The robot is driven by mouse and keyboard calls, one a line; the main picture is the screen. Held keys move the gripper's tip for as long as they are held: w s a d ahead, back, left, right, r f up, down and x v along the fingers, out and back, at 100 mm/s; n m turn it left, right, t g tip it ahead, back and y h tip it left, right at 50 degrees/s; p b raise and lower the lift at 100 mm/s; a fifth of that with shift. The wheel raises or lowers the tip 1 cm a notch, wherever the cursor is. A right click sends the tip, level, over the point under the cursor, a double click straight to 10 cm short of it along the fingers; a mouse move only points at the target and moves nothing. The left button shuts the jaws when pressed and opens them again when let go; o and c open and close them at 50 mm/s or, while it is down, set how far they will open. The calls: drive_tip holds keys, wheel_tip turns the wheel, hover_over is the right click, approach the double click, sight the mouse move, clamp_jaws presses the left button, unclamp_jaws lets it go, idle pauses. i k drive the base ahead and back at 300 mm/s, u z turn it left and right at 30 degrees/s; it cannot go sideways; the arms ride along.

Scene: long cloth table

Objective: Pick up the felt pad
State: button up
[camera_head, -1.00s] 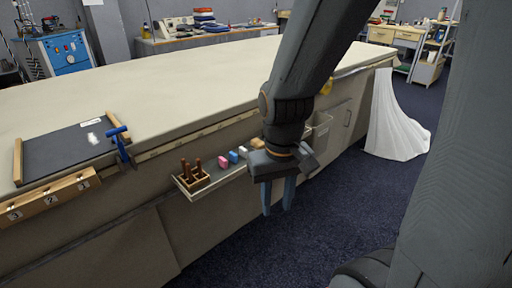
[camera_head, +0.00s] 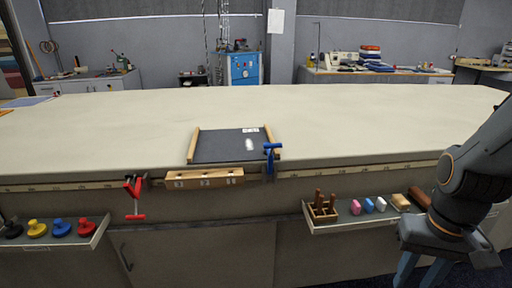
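I cannot single out the felt pad for certain. Small blocks lie on the right-hand shelf (camera_head: 336,225) at the table's front: a pink one (camera_head: 355,207), a blue one (camera_head: 368,205), a white one (camera_head: 380,204) and a tan one (camera_head: 400,201). A dark board (camera_head: 215,148) with a small white patch (camera_head: 249,144) lies on the tabletop. My gripper (camera_head: 421,274) is at the lower right, pointing down, in front of and below the shelf's right part. Its two fingers are apart with nothing seen between them. Their tips run out of the frame.
A wooden holder (camera_head: 322,213) with brown handles and a brown cylinder (camera_head: 420,197) share the right shelf. The left shelf (camera_head: 92,239) holds coloured knobbed pieces. Red (camera_head: 135,197) and blue (camera_head: 270,160) clamps sit at the table's front edge. The cloth tabletop (camera_head: 380,125) is mostly bare.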

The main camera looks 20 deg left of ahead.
sight(398, 201)
drive_tip(key=z, duration=0.1)
drive_tip(key=i, duration=1.2)
drive_tip(key=z, duration=0.3)
